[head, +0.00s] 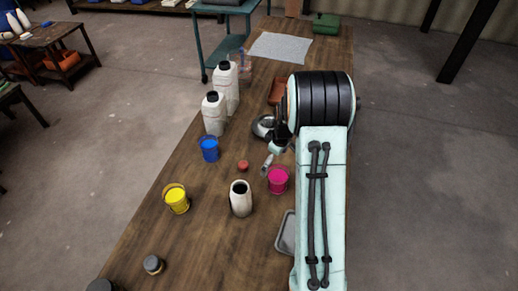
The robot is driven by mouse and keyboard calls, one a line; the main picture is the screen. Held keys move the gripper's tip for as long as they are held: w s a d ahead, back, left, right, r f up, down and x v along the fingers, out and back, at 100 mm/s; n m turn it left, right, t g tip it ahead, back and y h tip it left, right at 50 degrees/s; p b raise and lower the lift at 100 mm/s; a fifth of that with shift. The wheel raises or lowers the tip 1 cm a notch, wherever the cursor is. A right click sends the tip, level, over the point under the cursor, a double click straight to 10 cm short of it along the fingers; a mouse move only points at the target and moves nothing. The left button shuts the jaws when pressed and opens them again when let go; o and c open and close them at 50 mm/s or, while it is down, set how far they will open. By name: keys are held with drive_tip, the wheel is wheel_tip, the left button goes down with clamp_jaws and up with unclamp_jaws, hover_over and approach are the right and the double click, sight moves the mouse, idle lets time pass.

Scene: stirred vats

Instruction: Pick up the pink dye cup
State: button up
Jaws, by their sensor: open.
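The pink dye cup (278,181) is a small magenta bucket standing on the wooden table, right of the middle of the head view. My gripper (267,163) is just behind and to the left of the cup's rim, with one pale fingertip pointing down near it. It is open and holds nothing that I can see. My arm covers the rest of the gripper, so I cannot tell whether a finger touches the cup. The cup looks upright.
A cream pot (241,199) stands close on the cup's left, with a small red item (243,166) behind it. A blue cup (209,149) and a yellow cup (176,199) stand further left. White jugs (214,114) are behind. A grey tray (285,233) lies in front.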

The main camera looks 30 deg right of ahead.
sight(280, 173)
drive_tip(key=s+f, duration=0.1)
drive_tip(key=d+f, duration=0.1)
drive_tip(key=shift+s+d+f+m+g, duration=0.1)
drive_tip(key=shift+s+f+m+g, duration=0.2)
drive_tip(key=shift+s+f, duration=0.1)
drive_tip(key=f, duration=0.4)
drive_tip(key=w+f, duration=0.1)
drive_tip(key=f, duration=0.1)
drive_tip(key=shift+a, duration=0.2)
drive_tip(key=shift+s, duration=0.1)
drive_tip(key=c, duration=1.1)
